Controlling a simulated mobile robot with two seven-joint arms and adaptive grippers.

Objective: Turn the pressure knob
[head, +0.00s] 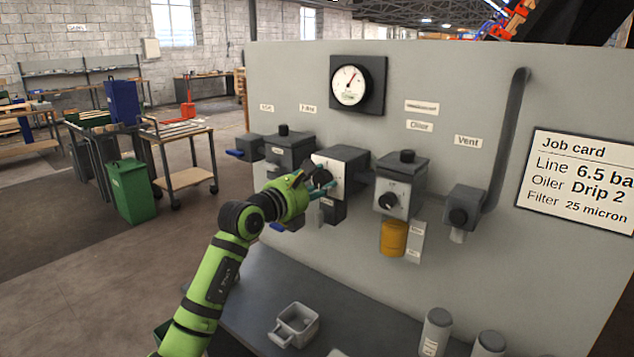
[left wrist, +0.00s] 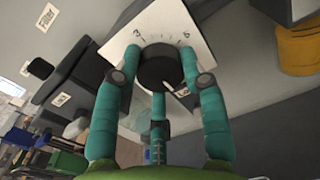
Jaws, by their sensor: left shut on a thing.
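The pressure knob (left wrist: 159,68) is a dark round knob on a white dial plate (left wrist: 135,24) with a printed scale. In the head view its regulator box (head: 349,163) is mounted on the grey panel below the gauge, and my gripper partly hides the knob. My left gripper (head: 322,187) is at the knob. In the left wrist view its teal fingers (left wrist: 160,82) are closed around the knob, one on each side and one below. The pressure gauge (head: 350,85) has a white face and a red needle. My right gripper is not in view.
The oiler (head: 402,183) with its amber bowl (head: 393,239) is close to the right. A vent valve (head: 464,208) and job card (head: 580,183) are farther right. A grey shelf below holds an open container (head: 296,323) and cylinders (head: 435,332).

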